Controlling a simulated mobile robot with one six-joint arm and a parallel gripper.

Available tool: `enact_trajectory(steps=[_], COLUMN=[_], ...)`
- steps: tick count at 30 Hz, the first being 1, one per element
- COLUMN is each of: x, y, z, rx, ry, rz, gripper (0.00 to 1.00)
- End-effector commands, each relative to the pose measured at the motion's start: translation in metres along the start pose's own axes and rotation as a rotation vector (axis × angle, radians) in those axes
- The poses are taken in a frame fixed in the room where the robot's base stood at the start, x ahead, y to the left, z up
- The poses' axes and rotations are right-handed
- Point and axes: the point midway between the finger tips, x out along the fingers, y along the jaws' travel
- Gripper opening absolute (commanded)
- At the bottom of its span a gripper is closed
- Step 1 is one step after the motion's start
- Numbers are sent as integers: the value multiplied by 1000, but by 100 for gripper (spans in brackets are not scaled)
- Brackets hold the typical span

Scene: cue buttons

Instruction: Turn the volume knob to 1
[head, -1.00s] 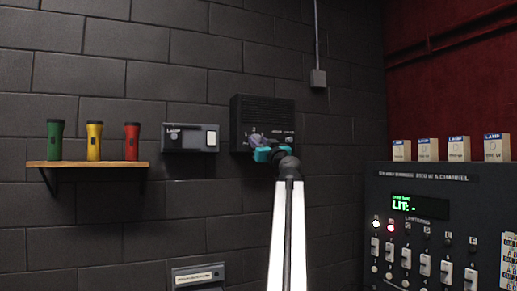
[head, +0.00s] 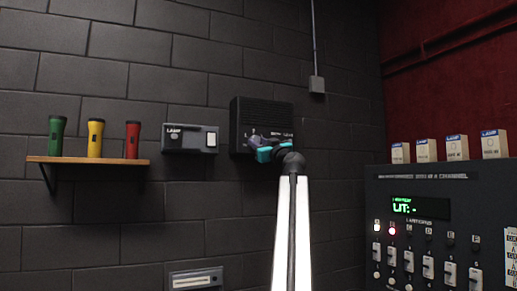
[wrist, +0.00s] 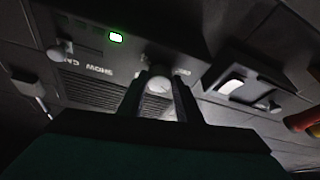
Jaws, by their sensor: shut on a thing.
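A black intercom-like box (head: 262,112) with a slatted grille is fixed to the dark block wall in the head view. My gripper (head: 262,148) is at the lower part of its face and covers much of it. In the wrist view, the box's panel is turned over, with a small lit green light (wrist: 116,37). A pale round knob (wrist: 158,84) sits between the two dark fingers of my gripper (wrist: 158,92), which are shut on it. The knob's pointer and scale numbers cannot be read. Another small knob or switch (wrist: 60,50) is at the panel's far side.
A grey lamp switch box (head: 190,139) is left of the black box. A wooden shelf (head: 90,160) holds green, yellow and red torches. A control console (head: 440,190) with sliders stands at the right, with several lamp cartons (head: 457,147) on top. A slotted panel (head: 196,279) is below.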

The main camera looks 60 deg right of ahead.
Motion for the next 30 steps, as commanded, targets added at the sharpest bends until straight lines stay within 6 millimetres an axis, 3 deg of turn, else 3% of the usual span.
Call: enact_trajectory(steps=[9,10,13,23,30], x=[0,0,0,-1,-13], y=[0,0,0,0,0], z=[0,0,0,0,1], rx=[-3,-2,-2,-2,-2], ry=[0,0,0,0,0], rz=[-1,-1,-1,-1,0], gripper=[9,33,50,50,50])
